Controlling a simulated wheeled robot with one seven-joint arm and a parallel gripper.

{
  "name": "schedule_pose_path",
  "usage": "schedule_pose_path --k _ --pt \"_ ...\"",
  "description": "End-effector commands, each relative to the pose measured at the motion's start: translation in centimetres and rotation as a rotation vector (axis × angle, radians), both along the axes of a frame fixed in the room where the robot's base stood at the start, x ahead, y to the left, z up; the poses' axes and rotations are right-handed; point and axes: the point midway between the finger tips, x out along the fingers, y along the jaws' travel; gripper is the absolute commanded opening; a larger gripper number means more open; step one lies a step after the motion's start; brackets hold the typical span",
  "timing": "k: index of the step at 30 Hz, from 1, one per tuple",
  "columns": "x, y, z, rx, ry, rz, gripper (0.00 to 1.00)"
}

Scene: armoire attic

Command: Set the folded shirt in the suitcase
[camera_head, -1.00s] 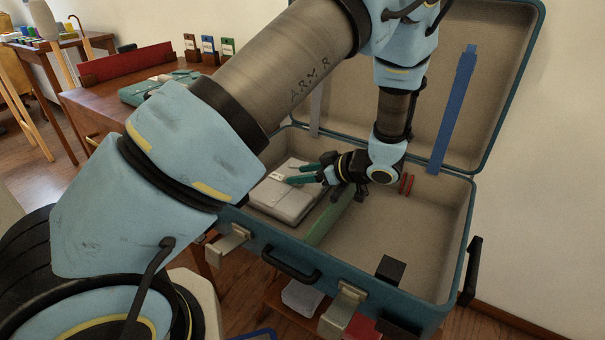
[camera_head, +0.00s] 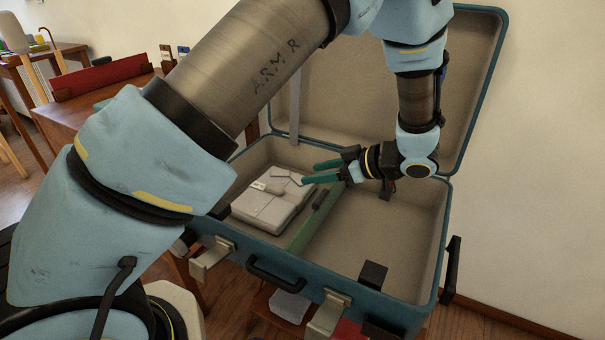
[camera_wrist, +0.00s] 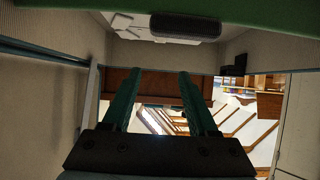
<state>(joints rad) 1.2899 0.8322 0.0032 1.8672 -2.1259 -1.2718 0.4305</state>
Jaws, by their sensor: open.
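The pale grey folded shirt (camera_head: 262,210) lies flat in the left compartment of the open suitcase (camera_head: 400,240), left of the green divider (camera_head: 306,232). My gripper (camera_head: 308,172) is open and empty. Its two green fingers are apart and point left, above the shirt's far right corner, clear of the shirt as far as I can tell. In the wrist view, the open fingers (camera_wrist: 160,85) have nothing between them, and part of the shirt (camera_wrist: 135,24) shows at the top edge.
A dark handle-like piece (camera_head: 321,199) sits on the divider. The right compartment is mostly bare, with a black block (camera_head: 373,274) at its front edge. The raised lid (camera_head: 340,90) stands behind my arm. A wooden table (camera_head: 75,125) with a red rack (camera_head: 100,76) is at left.

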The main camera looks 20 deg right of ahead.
Motion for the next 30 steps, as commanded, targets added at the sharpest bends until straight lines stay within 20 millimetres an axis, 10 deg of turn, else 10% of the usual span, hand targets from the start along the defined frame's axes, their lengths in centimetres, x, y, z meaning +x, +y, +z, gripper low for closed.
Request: schedule_pose_path --k 11,17,24,30 --pt "0.0 -0.5 0.7 -0.012 -0.002 -0.008 0.59" --pt "8.5 0.6 3.1 -0.175 -0.01 -0.149 0.59" --pt "17.4 6.1 7.2 -0.384 0.097 -0.474 0.59" --pt "15.2 15.1 8.2 -0.413 0.344 -0.675 0.59"
